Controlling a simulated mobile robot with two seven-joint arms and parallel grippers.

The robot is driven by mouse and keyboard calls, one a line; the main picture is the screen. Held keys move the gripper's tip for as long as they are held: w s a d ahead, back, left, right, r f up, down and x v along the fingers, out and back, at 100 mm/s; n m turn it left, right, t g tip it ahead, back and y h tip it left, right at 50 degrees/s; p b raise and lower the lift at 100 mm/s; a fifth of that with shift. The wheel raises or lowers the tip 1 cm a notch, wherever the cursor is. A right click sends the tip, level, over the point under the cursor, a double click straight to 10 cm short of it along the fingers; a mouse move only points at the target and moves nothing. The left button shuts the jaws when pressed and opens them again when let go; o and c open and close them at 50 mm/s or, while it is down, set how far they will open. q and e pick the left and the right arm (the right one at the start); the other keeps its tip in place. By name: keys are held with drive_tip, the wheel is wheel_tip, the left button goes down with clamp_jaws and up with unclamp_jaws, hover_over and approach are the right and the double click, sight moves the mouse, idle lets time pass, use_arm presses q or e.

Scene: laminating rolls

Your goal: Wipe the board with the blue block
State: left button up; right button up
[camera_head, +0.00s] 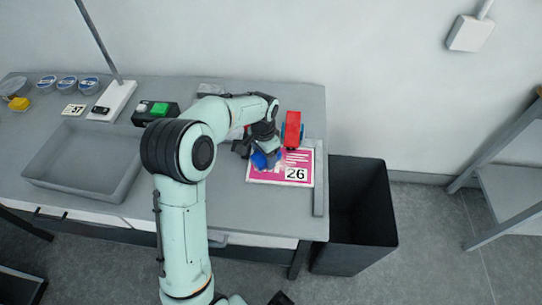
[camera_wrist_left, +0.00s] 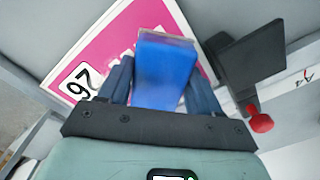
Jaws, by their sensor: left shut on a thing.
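The board (camera_head: 273,176) is a pink sheet with a white border and the number 26, lying flat near the right end of the grey table. It also shows in the left wrist view (camera_wrist_left: 92,47). My left gripper (camera_head: 264,156) is over the board's upper left part, shut on the blue block (camera_wrist_left: 165,70). The block (camera_head: 262,160) is at or just above the board; I cannot tell if it touches. The gripper partly hides the block in the head view. My right gripper cannot be made out.
A red object (camera_head: 292,130) stands just behind the board. A grey tray (camera_head: 40,178), a green-button box (camera_head: 158,109) and small cups (camera_head: 67,83) are on the table's left. A black bin (camera_head: 358,215) stands beside the table's right edge.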

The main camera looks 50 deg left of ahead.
sight(299, 165)
use_arm(q)
drive_tip(key=shift+s+d, duration=0.15)
drive_tip(key=shift+s, duration=0.05)
drive_tip(key=shift+w+d+p, duration=0.65)
drive_tip(key=shift+w+d, duration=0.4)
drive_tip(key=shift+d, duration=0.2)
drive_tip(key=shift+w+d+r, duration=0.15)
drive_tip(key=shift+w+d, duration=0.3)
drive_tip(key=shift+d, duration=0.15)
drive_tip(key=shift+w+d+r+p, duration=0.15)
drive_tip(key=shift+w+d+p, duration=0.4)
drive_tip(key=shift+w+d, duration=0.55)
drive_tip(key=shift+w, duration=0.05)
drive_tip(key=shift+w+d+p, duration=0.4)
drive_tip(key=shift+w+d, duration=0.25)
drive_tip(key=shift+d, duration=0.05)
drive_tip(key=shift+w+d+f, duration=0.2)
drive_tip(key=shift+w+d, duration=0.2)
